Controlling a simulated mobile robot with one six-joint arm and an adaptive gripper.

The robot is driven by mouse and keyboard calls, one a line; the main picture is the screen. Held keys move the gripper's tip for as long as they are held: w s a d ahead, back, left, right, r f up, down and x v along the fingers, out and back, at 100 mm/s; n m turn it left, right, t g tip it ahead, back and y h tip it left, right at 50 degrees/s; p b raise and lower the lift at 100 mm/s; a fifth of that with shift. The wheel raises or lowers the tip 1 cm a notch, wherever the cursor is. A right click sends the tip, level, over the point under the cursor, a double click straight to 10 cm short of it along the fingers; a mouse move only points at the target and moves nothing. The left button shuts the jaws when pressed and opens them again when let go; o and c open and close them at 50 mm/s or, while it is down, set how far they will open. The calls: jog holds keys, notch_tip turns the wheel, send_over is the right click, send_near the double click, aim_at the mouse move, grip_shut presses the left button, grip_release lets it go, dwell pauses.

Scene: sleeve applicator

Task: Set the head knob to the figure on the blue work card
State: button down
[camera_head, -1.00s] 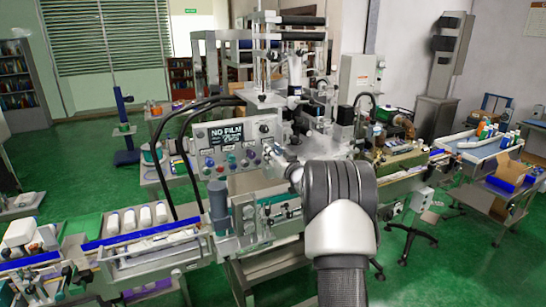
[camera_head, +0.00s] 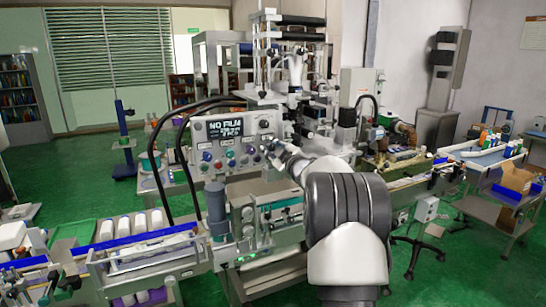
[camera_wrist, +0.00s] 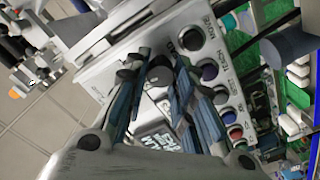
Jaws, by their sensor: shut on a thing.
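The control panel (camera_head: 203,133) faces me on the machine, with a dark display (camera_head: 226,128) reading NO FILM and a smaller, blurred line. A black knob (camera_head: 264,124) sits right of the display. In the wrist view, this black knob (camera_wrist: 160,73) lies between the fingertips of my gripper (camera_wrist: 155,78), which is shut on it. The display (camera_wrist: 165,138) lies partly behind the fingers. My arm covers the panel's lower right in the head view. The knob's scale and pointer cannot be read. I cannot make out the blue work card in either view.
A row of coloured buttons (camera_wrist: 229,115) and another black knob (camera_wrist: 192,38) lie close beside my fingers. Black hoses (camera_head: 165,150) arch left of the panel. A conveyor with white bottles (camera_head: 124,227) stands lower left. Green floor is open at lower right.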

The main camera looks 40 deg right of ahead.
jog(key=n+b, duration=0.1)
jog(key=n, duration=0.1)
jog(key=n+b, duration=0.2)
jog(key=shift+f+n, duration=0.2)
jog(key=shift+n, duration=0.1)
jog(key=shift+n+b, duration=1.45)
jog(key=shift+n, duration=0.75)
jog(key=shift+r, duration=0.1)
jog(key=c, duration=1.6)
grip_release()
jog(key=shift+c, duration=0.2)
jog(key=v, duration=1.2)
